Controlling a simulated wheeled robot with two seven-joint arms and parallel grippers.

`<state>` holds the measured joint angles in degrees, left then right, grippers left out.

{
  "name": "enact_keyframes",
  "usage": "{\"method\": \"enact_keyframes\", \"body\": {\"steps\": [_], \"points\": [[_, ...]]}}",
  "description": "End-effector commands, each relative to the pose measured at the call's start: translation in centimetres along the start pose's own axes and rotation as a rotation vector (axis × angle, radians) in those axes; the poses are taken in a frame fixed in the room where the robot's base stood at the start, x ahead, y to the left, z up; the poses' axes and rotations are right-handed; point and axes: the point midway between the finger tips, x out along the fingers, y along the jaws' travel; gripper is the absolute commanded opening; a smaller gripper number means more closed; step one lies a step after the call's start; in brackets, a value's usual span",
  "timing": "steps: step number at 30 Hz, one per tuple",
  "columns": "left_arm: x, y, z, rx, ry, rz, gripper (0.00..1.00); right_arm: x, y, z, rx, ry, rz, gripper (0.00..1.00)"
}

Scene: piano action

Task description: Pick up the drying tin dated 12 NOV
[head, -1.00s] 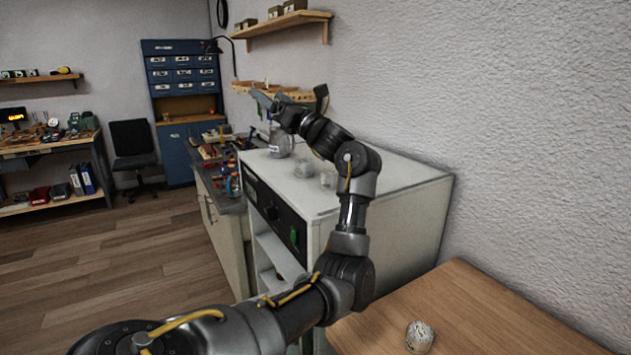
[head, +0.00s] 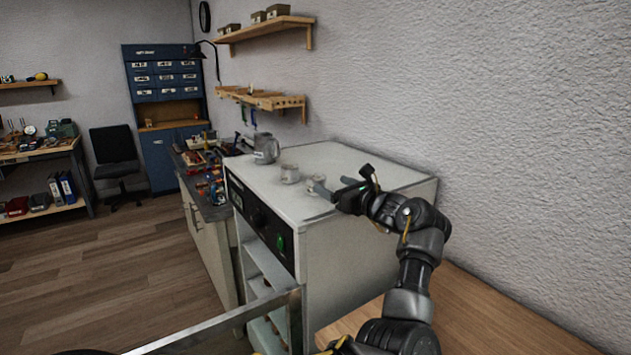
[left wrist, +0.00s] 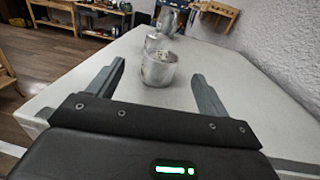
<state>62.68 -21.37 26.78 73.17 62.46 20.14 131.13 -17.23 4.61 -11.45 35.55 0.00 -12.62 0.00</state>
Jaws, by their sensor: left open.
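Two small grey metal tins stand upright on top of a white cabinet. In the head view, one tin (head: 290,173) is clear of my gripper and the other (head: 315,181) is close by my fingers. In the left wrist view, the nearer tin (left wrist: 158,70) stands ahead, between the lines of my fingers, and the farther tin (left wrist: 153,42) is partly hidden behind it. No date is legible on either. My left gripper (head: 334,187) is open and empty, low over the cabinet top; its fingers also show in the left wrist view (left wrist: 158,82). My right gripper is out of view.
The white cabinet (head: 375,163) has open shelves and a dark control panel in front. A larger grey vessel (head: 266,149) stands behind the tins. The wall (head: 500,120) runs along the right. A wooden table (head: 490,320) is at lower right. A cluttered bench (head: 205,190) lies beyond.

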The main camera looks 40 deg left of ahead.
Motion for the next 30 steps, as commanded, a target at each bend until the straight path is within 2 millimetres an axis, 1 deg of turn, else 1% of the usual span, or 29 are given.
{"method": "enact_keyframes", "body": {"steps": [1,3,8,11,16,18,21,24,29,30], "points": [[0.7,0.0,0.2,0.003,-0.001,0.001,0.79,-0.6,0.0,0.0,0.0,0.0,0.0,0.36],[1.3,0.0,0.1,0.002,-0.001,0.0,0.79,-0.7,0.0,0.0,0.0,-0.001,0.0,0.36],[1.6,0.0,0.0,0.001,0.0,0.0,0.79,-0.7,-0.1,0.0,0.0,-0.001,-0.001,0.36],[2.1,0.0,0.3,0.002,-0.001,0.0,0.79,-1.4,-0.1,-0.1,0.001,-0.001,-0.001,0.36],[4.5,-0.2,0.6,0.004,-0.002,0.002,0.79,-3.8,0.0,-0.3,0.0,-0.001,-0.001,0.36],[5.5,-0.3,0.4,0.004,-0.002,0.002,0.79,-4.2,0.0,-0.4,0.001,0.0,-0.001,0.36],[6.4,-0.3,0.2,0.003,-0.001,-0.001,0.79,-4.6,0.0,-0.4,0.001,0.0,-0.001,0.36],[6.8,-0.3,-0.1,0.001,0.0,-0.001,0.79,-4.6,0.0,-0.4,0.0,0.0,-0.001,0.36],[6.7,-0.3,-0.1,0.0,0.0,-0.002,0.79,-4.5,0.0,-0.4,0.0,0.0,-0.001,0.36],[6.7,-0.3,-0.1,0.0,0.0,-0.002,0.77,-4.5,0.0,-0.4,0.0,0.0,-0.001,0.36]]}}
